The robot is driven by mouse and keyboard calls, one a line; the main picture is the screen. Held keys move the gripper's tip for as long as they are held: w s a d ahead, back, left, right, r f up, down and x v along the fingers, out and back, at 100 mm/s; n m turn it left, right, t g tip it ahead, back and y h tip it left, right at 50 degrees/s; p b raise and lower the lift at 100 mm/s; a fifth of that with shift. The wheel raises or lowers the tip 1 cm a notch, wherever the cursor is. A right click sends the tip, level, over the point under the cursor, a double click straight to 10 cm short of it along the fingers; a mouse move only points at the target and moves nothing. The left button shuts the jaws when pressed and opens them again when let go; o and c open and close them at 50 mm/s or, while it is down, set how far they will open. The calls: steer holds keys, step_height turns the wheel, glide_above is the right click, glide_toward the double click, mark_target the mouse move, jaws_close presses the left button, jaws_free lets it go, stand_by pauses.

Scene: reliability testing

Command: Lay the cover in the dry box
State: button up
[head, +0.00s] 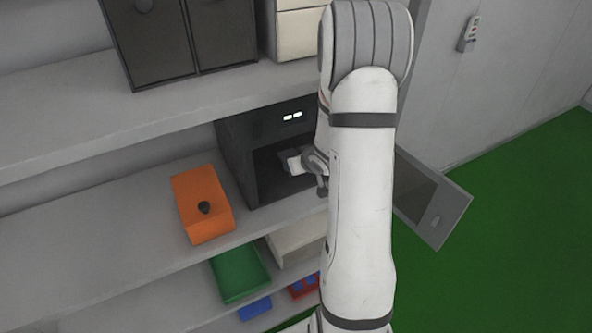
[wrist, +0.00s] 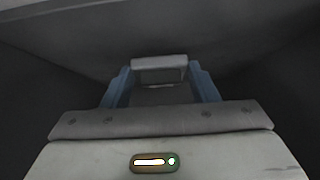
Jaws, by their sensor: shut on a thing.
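The dry box (head: 232,150) is a dark cabinet on the middle shelf with a lit display on its front. Its door (head: 434,198) stands open to the right. My gripper (head: 296,163) reaches into the box's opening, partly hidden by my arm in the head view. In the wrist view, the blue fingers of my gripper (wrist: 160,76) are shut on a small pale grey piece, the cover (wrist: 158,63). Dark walls surround it. Whether the cover touches the box floor cannot be told.
An orange box (head: 203,190) with a dark knob stands left of the dry box on the shelf (head: 100,225). A green tray (head: 240,274), a blue bin (head: 255,309) and a red bin (head: 300,289) sit lower. Dark drawers (head: 160,45) are above.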

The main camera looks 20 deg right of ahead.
steer(key=shift+a+f+b, duration=0.1)
steer(key=shift+f+b, duration=0.35)
steer(key=shift+f, duration=0.5)
steer(key=o, duration=1)
steer(key=shift+r, duration=0.1)
steer(key=shift+s+r, duration=0.15)
steer(key=shift+r, duration=0.2)
steer(key=s+a+r+m+g+h+p, duration=0.1)
steer(key=s+a+r+h, duration=0.1)
steer(key=s+r, duration=0.55)
steer(key=s+a+r+g+h+p, duration=0.15)
steer(key=s+r, duration=0.35)
steer(key=r, duration=0.5)
steer(key=s+a+r+g+y, duration=0.1)
steer(key=s+a, duration=0.3)
steer(key=s+a+r+g+y, duration=0.1)
steer(key=s+a+r, duration=0.1)
steer(key=s+a, duration=0.2)
steer(key=s+a+r+g+y, duration=0.1)
steer(key=s+a, duration=0.3)
steer(key=s, duration=0.2)
steer(key=shift+a+r+n, duration=0.4)
